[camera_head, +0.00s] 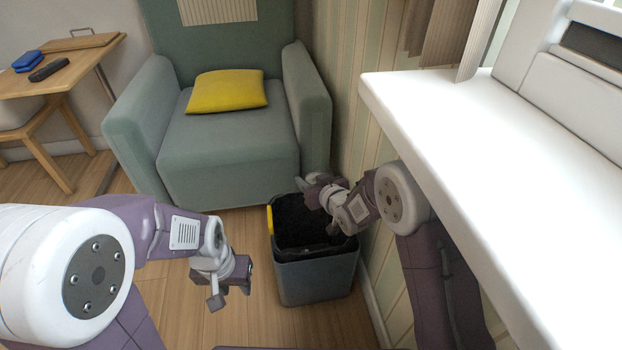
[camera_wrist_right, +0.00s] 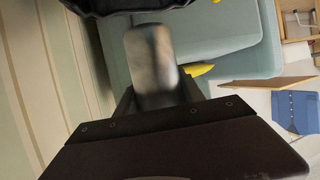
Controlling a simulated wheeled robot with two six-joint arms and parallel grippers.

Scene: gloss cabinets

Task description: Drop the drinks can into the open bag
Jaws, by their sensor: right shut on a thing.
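The drinks can (camera_wrist_right: 150,58), a plain grey cylinder, shows in the right wrist view between the fingers of my right gripper (camera_wrist_right: 157,92), which is shut on it. In the head view my right gripper (camera_head: 316,190) is over the back right part of a bin lined with a black open bag (camera_head: 293,222). The can is small and hard to make out there. A dark edge of the bag (camera_wrist_right: 125,5) shows at the top of the right wrist view. My left gripper (camera_head: 231,288) is open and empty, above the floor left of the bin.
The bag lines a grey-blue bin (camera_head: 316,281) with a yellow patch on its left rim. A green armchair (camera_head: 228,150) with a yellow cushion (camera_head: 227,91) stands behind it. A white counter (camera_head: 480,150) juts out at right. A wooden table (camera_head: 60,72) is at far left.

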